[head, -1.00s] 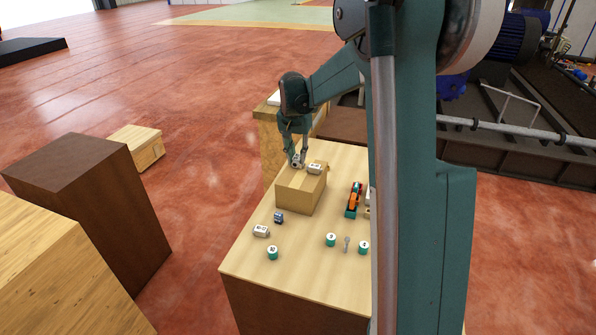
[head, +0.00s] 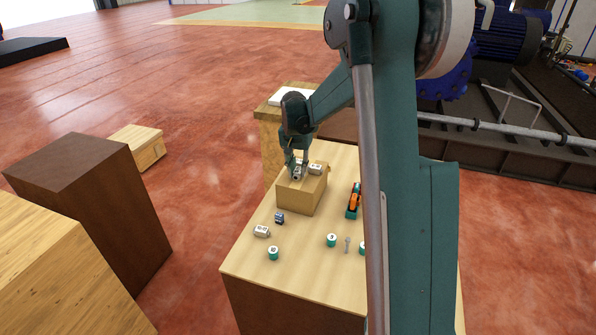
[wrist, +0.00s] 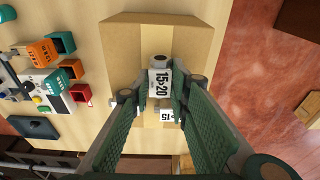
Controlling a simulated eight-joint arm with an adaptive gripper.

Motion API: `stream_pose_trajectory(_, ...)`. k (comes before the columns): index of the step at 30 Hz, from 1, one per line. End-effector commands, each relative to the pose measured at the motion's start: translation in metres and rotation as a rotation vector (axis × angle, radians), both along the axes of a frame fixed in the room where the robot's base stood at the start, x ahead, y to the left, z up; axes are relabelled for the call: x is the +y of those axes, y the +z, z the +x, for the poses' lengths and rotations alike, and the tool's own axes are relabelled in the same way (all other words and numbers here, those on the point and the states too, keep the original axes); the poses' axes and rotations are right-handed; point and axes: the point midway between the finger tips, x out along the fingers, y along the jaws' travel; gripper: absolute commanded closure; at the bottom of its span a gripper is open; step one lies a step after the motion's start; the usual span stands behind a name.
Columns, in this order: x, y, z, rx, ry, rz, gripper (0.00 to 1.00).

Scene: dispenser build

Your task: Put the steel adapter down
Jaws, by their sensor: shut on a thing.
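My gripper (head: 297,168) is over the cardboard-coloured box (head: 301,197) on the table. In the wrist view its fingers (wrist: 157,95) are shut on the steel adapter (wrist: 159,82), a grey piece with a white label reading "15>20". The adapter also shows below the gripper in the head view (head: 298,174). It is at or just above the box top; I cannot tell whether it touches. A second white-labelled piece (head: 316,168) lies on the box just to the right. Its "15" label (wrist: 166,115) shows beyond the adapter in the wrist view.
On the table (head: 300,258) in front of the box are a blue block (head: 279,218), a white labelled block (head: 261,231), teal cylinders (head: 273,253) and a small metal piece (head: 347,244). An orange and teal device (head: 353,202) stands right of the box. The box's near top is clear.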

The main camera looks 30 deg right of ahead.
Motion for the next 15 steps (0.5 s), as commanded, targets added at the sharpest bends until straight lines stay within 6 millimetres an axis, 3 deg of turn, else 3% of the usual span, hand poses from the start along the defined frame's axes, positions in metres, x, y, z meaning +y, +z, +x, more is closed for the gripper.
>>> stream_pose_trajectory(15,0.0001,-0.0090,-0.0002,0.000,0.000,0.000,0.96)
